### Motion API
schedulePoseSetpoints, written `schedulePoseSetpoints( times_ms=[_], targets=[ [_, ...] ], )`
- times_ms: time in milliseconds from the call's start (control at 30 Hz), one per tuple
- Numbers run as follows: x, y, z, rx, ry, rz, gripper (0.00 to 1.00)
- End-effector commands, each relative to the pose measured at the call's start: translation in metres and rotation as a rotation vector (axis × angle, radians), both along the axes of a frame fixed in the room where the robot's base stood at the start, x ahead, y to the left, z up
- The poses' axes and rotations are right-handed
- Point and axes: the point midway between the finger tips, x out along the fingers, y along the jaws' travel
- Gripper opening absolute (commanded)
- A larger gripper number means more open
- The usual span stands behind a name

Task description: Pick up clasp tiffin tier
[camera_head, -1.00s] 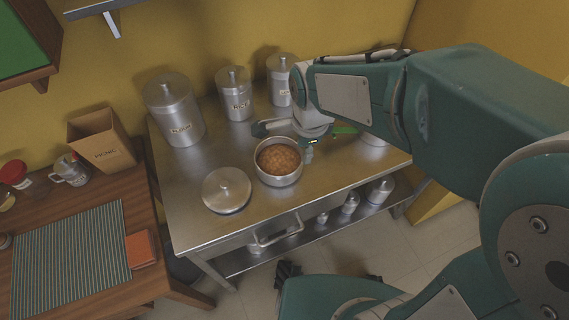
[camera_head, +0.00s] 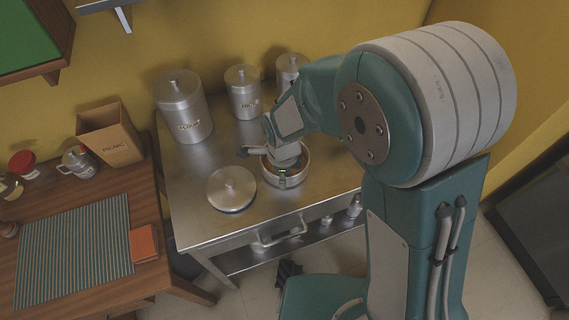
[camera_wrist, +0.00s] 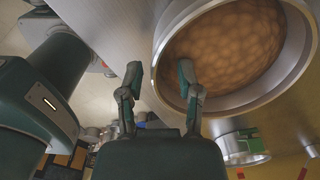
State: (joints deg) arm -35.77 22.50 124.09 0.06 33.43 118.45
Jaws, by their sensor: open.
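The clasp tiffin tier (camera_head: 288,182) is a round steel bowl with brown food in it, standing on the steel table near its front edge. In the wrist view the tier (camera_wrist: 303,42) fills the upper right. My gripper (camera_wrist: 158,73) is open and empty at its lower left rim. The right finger overlaps the bowl's opening and the left finger is outside it, so the rim lies between them in the picture. I cannot tell whether either finger touches. In the head view my wrist covers the tier's back part and hides the fingertips.
A round steel lid (camera_head: 231,188) with a knob lies left of the tier. Tall steel canisters, FLOUR (camera_head: 184,108) and RICE (camera_head: 243,92), stand behind, with a third partly hidden. Another steel container (camera_wrist: 241,147) with something green shows in the wrist view. A wooden table (camera_head: 146,210) stands left.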

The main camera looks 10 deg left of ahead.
Motion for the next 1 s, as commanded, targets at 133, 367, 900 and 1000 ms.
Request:
schedulePoseSetpoints(
  times_ms=[133,367,900,1000],
  targets=[
    [0.0,0.0,-0.018,-0.001,0.002,0.0,0.45],
    [0.0,0.0,-0.021,0.001,-0.001,0.001,0.45],
    [0.0,0.0,-0.02,0.001,-0.001,0.001,0.0],
    [0.0,0.0,-0.018,0.001,-0.002,0.001,0.0]
  ],
)
